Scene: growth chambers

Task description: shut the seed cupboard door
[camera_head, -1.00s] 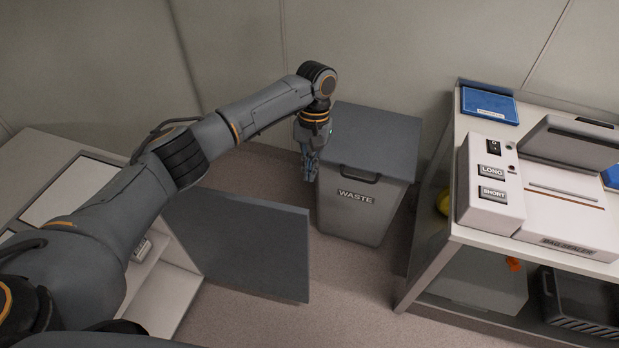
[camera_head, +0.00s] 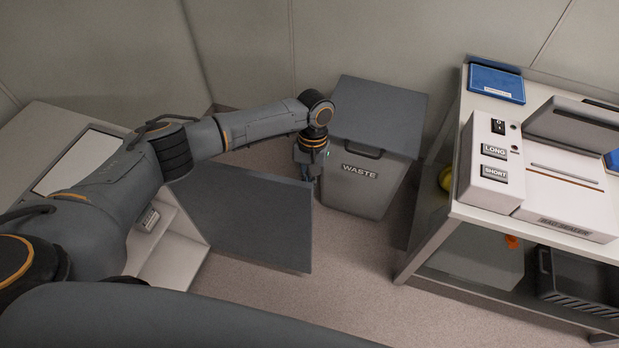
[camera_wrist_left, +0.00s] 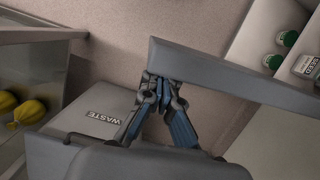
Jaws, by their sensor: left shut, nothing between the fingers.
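The seed cupboard door (camera_head: 245,218) is a dark grey panel standing open, swung out from the white cupboard (camera_head: 175,255) at the left. In the left wrist view the door (camera_wrist_left: 230,78) runs from the middle to the right, with the cupboard's inside beyond it. My left gripper (camera_head: 308,178) is shut and empty at the door's far free end. In the left wrist view the fingertips (camera_wrist_left: 165,85) are right by the door's free end; I cannot tell whether they touch it. My right gripper is not in view.
A grey waste bin (camera_head: 365,188) stands just right of my left gripper. A bench (camera_head: 440,240) with a bag sealer (camera_head: 545,185) and a blue box (camera_head: 496,82) is at the right. Green-capped jars (camera_wrist_left: 287,38) show inside the cupboard. The floor (camera_head: 340,270) before the door is clear.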

